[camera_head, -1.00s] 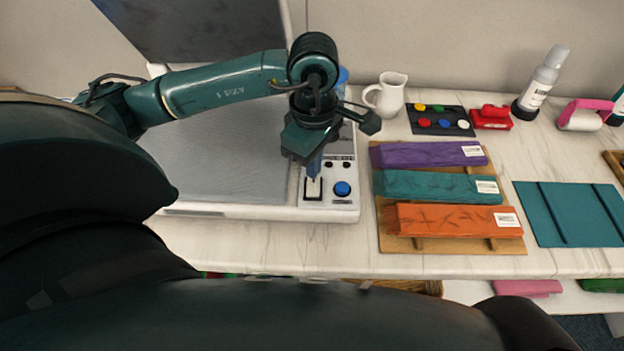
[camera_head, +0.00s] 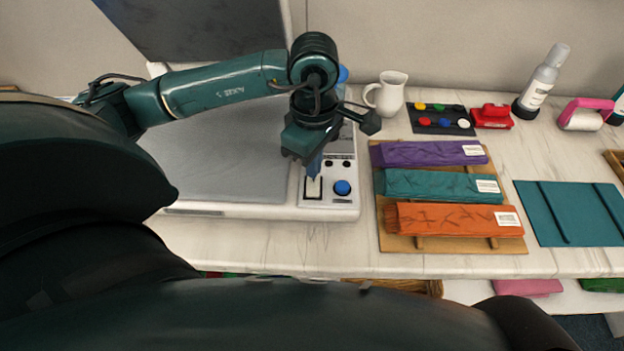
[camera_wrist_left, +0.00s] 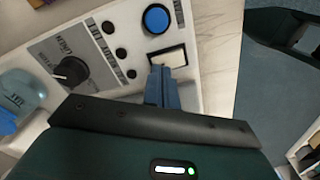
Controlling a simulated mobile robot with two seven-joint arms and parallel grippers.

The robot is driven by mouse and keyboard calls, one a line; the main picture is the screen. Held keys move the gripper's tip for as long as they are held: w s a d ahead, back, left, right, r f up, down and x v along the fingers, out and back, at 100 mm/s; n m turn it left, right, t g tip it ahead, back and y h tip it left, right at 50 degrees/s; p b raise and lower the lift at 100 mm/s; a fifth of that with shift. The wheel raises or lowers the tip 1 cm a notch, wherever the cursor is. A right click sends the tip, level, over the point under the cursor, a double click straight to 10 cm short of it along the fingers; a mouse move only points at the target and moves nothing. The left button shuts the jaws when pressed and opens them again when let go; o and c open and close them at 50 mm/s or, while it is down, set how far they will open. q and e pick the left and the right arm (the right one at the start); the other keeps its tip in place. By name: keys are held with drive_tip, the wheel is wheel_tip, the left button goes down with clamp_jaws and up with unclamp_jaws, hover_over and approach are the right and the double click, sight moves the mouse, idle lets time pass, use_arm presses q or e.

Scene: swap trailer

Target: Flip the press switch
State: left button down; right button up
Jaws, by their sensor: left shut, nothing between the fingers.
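The press (camera_head: 240,211) is a white machine with a grey flat plate, on the table at the left. Its switch (camera_head: 313,188) is a pale rocker in a black frame on the front of the control panel, left of a blue round button (camera_head: 342,188). My left gripper (camera_head: 314,175) is shut and empty, pointing down with its blue fingertips at the switch. In the left wrist view the fingertips (camera_wrist_left: 161,72) overlap the near edge of the switch (camera_wrist_left: 172,58); whether they touch cannot be told. My right gripper is not in view.
A dark knob (camera_wrist_left: 70,71) and small black buttons share the panel. Right of the press, a wooden board (camera_head: 440,247) holds purple, teal and orange folded cloths. A white jug (camera_head: 388,94) and a paint tray (camera_head: 440,121) stand behind.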

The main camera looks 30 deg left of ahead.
use_arm(q)
drive_tip(key=shift+f+b, duration=0.9)
idle(0.3)
drive_tip(key=shift+r+p, duration=0.3)
drive_tip(key=shift+r, duration=0.15)
drive_tip(key=shift+r+p, duration=1.65)
drive_tip(key=shift+r, duration=1.45)
